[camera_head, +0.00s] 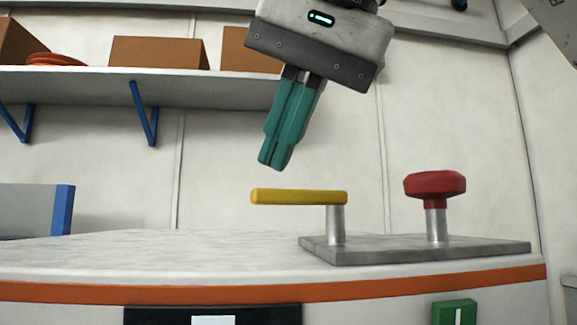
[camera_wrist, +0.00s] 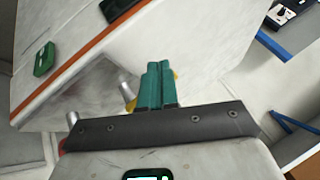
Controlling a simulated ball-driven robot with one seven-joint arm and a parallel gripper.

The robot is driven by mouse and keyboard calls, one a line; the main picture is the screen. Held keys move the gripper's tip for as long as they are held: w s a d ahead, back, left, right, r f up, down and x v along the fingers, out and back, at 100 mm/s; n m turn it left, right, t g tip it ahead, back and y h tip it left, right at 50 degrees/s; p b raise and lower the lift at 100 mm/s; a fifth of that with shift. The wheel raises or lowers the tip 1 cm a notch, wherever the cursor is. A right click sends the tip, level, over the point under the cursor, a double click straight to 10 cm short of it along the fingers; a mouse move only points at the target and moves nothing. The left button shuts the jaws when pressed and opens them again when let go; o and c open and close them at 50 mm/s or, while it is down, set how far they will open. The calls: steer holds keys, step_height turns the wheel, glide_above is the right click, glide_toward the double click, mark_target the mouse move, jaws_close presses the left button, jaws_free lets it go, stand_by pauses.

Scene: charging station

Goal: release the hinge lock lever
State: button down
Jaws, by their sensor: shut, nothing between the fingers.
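The yellow lever (camera_head: 299,197) lies level on a short metal post (camera_head: 335,225), its free end pointing left. The post stands on a grey metal plate (camera_head: 415,250) on the counter. A red knob (camera_head: 435,185) on its own post stands to the right on the same plate. My gripper (camera_head: 270,165) is shut and empty, its teal fingers tilted down above the lever's free end, with a visible gap. In the wrist view my fingers (camera_wrist: 153,65) hide most of the lever; only bits of yellow (camera_wrist: 131,105) show beside them.
The white counter (camera_head: 180,250) has an orange edge stripe (camera_head: 200,292) and is clear left of the plate. A green switch (camera_head: 455,312) is on its front. A shelf (camera_head: 130,88) with brown boxes (camera_head: 158,52) hangs behind. A grey and blue panel (camera_head: 40,210) stands at left.

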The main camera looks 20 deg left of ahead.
steer(key=s+r, duration=0.4)
steer(key=r, duration=0.1)
steer(key=shift+a+b, duration=0.25)
steer(key=shift+b, duration=0.1)
stand_by(0.5)
